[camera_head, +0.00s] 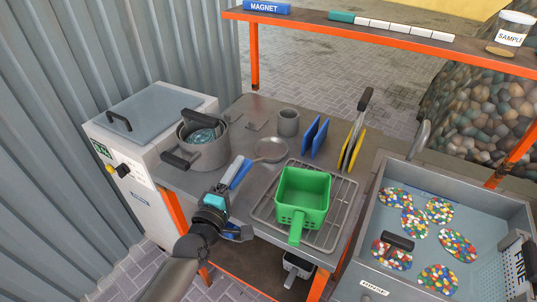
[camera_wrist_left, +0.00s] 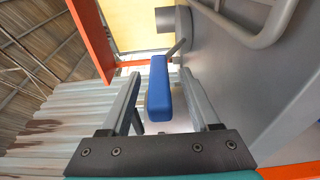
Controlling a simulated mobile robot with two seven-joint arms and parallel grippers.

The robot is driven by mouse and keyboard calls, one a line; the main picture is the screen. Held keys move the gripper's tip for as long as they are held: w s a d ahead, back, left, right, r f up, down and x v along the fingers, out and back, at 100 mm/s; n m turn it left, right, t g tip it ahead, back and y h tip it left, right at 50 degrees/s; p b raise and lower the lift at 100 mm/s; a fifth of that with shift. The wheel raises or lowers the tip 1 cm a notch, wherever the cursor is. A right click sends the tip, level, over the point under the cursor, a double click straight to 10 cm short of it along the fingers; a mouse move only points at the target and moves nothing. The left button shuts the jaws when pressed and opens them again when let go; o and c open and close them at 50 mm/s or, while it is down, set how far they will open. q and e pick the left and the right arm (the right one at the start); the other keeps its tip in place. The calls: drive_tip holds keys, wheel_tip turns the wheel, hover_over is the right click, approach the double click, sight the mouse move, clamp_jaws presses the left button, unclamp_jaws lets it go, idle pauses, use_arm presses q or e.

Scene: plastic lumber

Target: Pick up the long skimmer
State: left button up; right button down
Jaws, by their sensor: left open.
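The long skimmer (camera_head: 270,150) lies on the grey bench, its round grey head toward the back right and its blue handle toward the front left. My left gripper (camera_head: 236,208) is at the bench's front edge, close to the handle end. It is open and empty. In the left wrist view, the blue handle (camera_wrist_left: 159,92) shows in the gap between the two fingers (camera_wrist_left: 163,80), apart from both. I cannot tell how deep it sits between them. My right gripper is not in view.
A grey pot (camera_head: 205,146) stands left of the skimmer. A green basket (camera_head: 303,190) on a wire rack (camera_head: 335,212) stands to the right. A grey cup (camera_head: 288,122) and blue plates (camera_head: 314,136) are behind. An orange-edged shelf (camera_head: 380,40) hangs above the back.

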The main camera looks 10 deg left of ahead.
use_arm(q)
drive_tip(key=shift+w+d, duration=0.15)
drive_tip(key=shift+w, duration=0.7)
clamp_jaws()
